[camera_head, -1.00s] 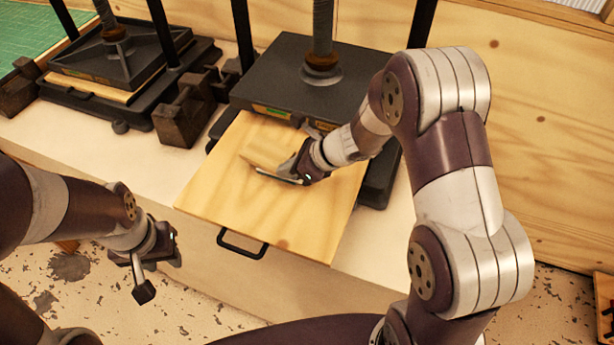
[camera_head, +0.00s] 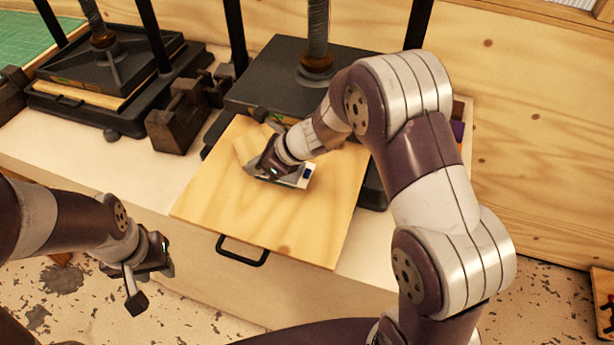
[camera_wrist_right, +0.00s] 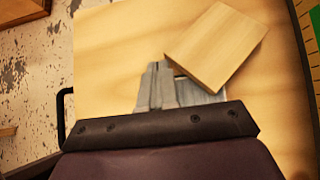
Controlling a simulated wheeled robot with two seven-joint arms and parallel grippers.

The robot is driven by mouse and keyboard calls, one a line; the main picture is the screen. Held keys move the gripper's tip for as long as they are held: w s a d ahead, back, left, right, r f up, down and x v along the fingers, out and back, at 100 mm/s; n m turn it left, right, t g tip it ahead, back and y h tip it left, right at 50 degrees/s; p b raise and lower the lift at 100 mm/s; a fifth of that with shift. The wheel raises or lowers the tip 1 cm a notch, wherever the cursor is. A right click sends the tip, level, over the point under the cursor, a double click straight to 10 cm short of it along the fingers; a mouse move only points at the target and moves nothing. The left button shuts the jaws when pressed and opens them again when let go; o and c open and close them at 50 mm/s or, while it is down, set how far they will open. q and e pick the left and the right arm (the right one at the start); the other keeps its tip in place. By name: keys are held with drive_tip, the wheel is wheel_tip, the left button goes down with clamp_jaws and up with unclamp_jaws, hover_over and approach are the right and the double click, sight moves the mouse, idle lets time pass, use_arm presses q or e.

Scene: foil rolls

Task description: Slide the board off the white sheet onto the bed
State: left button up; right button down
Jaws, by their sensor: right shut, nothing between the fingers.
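The board (camera_head: 243,147) is a small pale wooden block lying on the bed (camera_head: 215,200), a wide plywood sheet with a black handle. It also shows in the right wrist view (camera_wrist_right: 216,45), lying at an angle. My left gripper (camera_head: 150,287) hangs open and empty at the bench's front.
A dark press plate (camera_head: 290,75) on a screw stands behind the bed, between black posts. A second press (camera_head: 105,65) stands at left, with dark metal blocks (camera_head: 178,118) between. A box (camera_head: 460,125) sits right of my right forearm.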

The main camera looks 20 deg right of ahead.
idle(0.7)
drive_tip(key=v, duration=1.2)
drive_tip(key=shift+d+r, duration=0.2)
drive_tip(key=shift+r, duration=0.05)
